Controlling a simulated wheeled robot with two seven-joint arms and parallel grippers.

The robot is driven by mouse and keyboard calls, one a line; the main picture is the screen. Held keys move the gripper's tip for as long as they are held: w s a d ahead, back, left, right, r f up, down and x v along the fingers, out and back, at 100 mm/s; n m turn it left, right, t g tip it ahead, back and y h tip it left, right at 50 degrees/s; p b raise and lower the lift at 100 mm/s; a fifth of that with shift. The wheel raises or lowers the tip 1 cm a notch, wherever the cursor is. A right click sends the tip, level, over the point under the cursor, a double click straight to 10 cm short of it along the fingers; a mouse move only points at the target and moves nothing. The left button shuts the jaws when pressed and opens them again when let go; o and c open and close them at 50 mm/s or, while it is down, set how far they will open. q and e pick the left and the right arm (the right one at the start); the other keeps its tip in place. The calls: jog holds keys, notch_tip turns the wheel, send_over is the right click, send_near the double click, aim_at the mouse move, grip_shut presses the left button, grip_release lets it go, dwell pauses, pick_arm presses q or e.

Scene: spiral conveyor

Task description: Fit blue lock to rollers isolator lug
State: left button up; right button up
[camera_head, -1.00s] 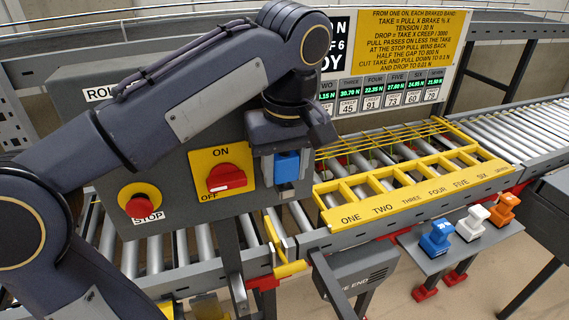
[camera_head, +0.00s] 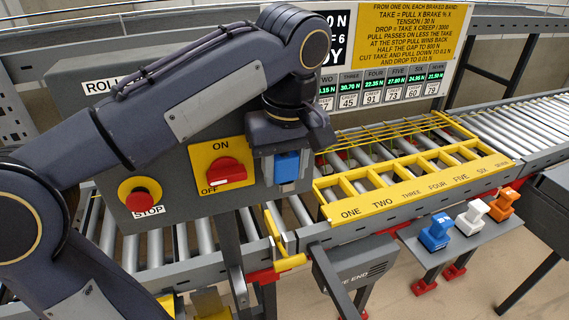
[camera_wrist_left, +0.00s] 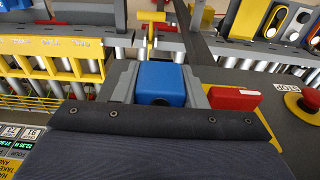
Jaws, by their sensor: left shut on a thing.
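My left gripper (camera_head: 287,178) is shut on the blue lock (camera_head: 286,166), just right of the isolator's yellow ON/OFF plate (camera_head: 204,155). In the left wrist view the blue lock (camera_wrist_left: 160,82) sits between the grey fingers of the left gripper (camera_wrist_left: 160,90). The red isolator handle (camera_head: 226,172) lies on the yellow plate, with OFF lettered at its lower left. The handle also shows in the wrist view (camera_wrist_left: 235,98), beside the right finger. I cannot make out the lug. My right gripper is not in view.
A red STOP button (camera_head: 141,202) is on the grey panel (camera_head: 100,135). A yellow numbered rack (camera_head: 400,192) lies over the rollers to the right. A small shelf (camera_head: 450,250) holds another blue piece (camera_head: 437,230), a white one (camera_head: 472,217) and an orange one (camera_head: 503,203).

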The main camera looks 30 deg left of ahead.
aim_at(286, 156)
pick_arm(q)
jog(key=shift+f, duration=0.25)
jog(key=o, duration=0.9)
jog(key=r, duration=0.5)
jog(key=r+p, duration=0.1)
jog(key=r, duration=0.1)
jog(key=shift+s+d+r, duration=0.25)
jog(key=shift+d+r, duration=0.15)
